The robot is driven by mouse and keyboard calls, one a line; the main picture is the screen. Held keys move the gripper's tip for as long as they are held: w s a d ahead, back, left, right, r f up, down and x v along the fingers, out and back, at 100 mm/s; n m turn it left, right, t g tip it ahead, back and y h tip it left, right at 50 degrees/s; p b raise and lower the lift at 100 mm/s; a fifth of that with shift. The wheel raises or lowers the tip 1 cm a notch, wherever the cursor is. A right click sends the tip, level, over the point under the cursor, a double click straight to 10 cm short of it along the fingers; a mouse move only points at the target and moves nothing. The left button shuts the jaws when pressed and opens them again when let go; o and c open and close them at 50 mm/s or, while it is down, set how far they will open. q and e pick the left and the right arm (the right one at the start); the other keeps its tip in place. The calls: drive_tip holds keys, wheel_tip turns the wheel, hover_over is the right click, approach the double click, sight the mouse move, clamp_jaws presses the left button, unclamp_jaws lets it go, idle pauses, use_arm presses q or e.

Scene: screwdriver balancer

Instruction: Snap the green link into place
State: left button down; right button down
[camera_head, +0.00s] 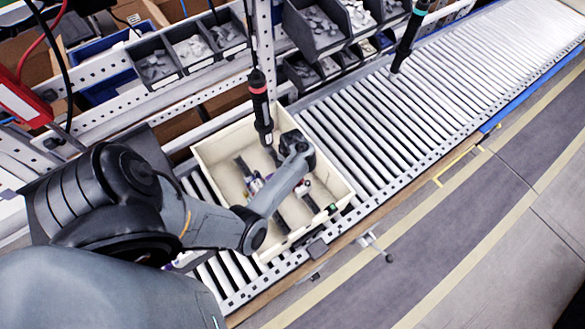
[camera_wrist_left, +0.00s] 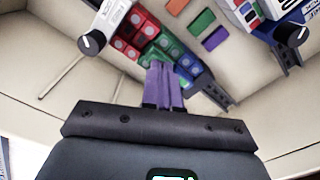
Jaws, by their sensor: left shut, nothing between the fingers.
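In the left wrist view my left gripper (camera_wrist_left: 163,86) shows as two narrow purple fingers, shut with nothing between them. They point at a dark rail of red, green and blue blocks, and they overlap its lower part in the picture; I cannot tell whether they touch it. Green blocks (camera_wrist_left: 165,45) sit on this rail next to red blocks (camera_wrist_left: 128,45). A flat green piece (camera_wrist_left: 202,22) lies beside the rail, near an orange one and a purple one (camera_wrist_left: 215,38). I cannot tell which green part is the link. My right gripper is not in view.
A cream crate (camera_head: 340,178) on the roller conveyor (camera_head: 400,125) holds the parts. A hanging screwdriver (camera_head: 261,105) reaches down over the crate, close to my left arm. Another screwdriver (camera_head: 408,40) hangs farther right. Grey bins (camera_head: 155,68) stand behind. The rollers right of the crate are clear.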

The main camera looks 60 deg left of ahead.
use_arm(q)
drive_tip(key=shift+f, duration=0.25)
idle(0.6)
idle(0.3)
wheel_tip(320, 180, up, 5)
drive_tip(key=p, duration=0.5)
idle(0.7)
